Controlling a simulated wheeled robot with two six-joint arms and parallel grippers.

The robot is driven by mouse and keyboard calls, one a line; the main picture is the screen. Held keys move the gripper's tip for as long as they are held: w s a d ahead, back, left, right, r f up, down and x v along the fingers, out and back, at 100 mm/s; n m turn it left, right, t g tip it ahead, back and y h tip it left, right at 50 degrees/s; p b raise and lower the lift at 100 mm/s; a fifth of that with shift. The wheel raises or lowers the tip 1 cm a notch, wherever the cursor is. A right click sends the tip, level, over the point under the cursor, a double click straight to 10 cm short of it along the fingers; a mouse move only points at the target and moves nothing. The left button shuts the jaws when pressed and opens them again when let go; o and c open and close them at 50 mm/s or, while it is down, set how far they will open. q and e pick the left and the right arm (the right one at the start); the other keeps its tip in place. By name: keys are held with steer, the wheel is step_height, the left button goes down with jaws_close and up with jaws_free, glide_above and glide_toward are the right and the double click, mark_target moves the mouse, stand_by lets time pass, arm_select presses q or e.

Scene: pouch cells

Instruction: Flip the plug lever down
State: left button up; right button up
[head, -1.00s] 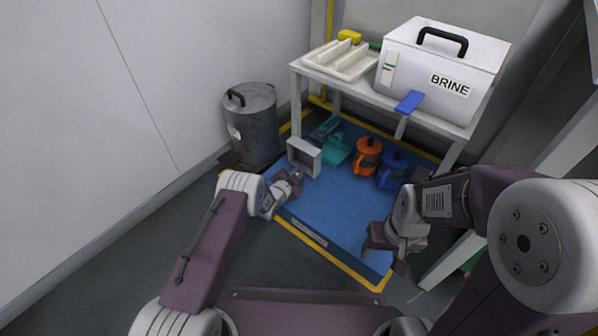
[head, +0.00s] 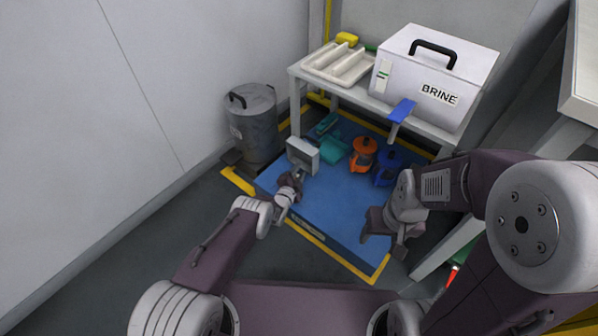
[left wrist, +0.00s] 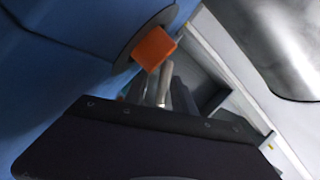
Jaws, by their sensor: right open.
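In the left wrist view, an orange block (left wrist: 153,48) sticks out from a dark round disc (left wrist: 172,20) on a blue surface; I cannot tell for sure whether it is the plug lever. My left gripper (left wrist: 155,85) points towards it with its grey fingers just below it in the picture; contact and finger opening are unclear. In the head view my left gripper (head: 298,178) is low over the blue platform (head: 335,205), by a small grey open box (head: 302,154). My right gripper (head: 381,243) is open and empty over the platform's right side.
An orange jug (head: 363,155) and a blue jug (head: 386,168) stand beyond the grippers, near teal items (head: 333,151). A shelf (head: 350,92) holds a white BRINE box (head: 437,75) with a blue handle (head: 403,110) in front. A grey bin (head: 255,125) stands left.

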mark_target(296, 177)
arm_select(q)
steer(key=s+p, duration=0.1)
steer(key=p, duration=0.2)
steer(key=s+r+p, duration=0.1)
steer(key=p, duration=0.2)
steer(key=shift+s+a+r, duration=0.2)
steer(key=shift+a+r, duration=0.05)
steer(key=shift+a, duration=0.15)
steer(key=p+v, duration=0.5)
steer(key=p, duration=0.1)
steer(key=shift+s+a+f, duration=0.1)
steer(key=shift+s+f, duration=0.05)
steer(key=shift+s, duration=0.1)
steer(key=shift+s+a+f, duration=0.1)
steer(key=shift+s, duration=0.3)
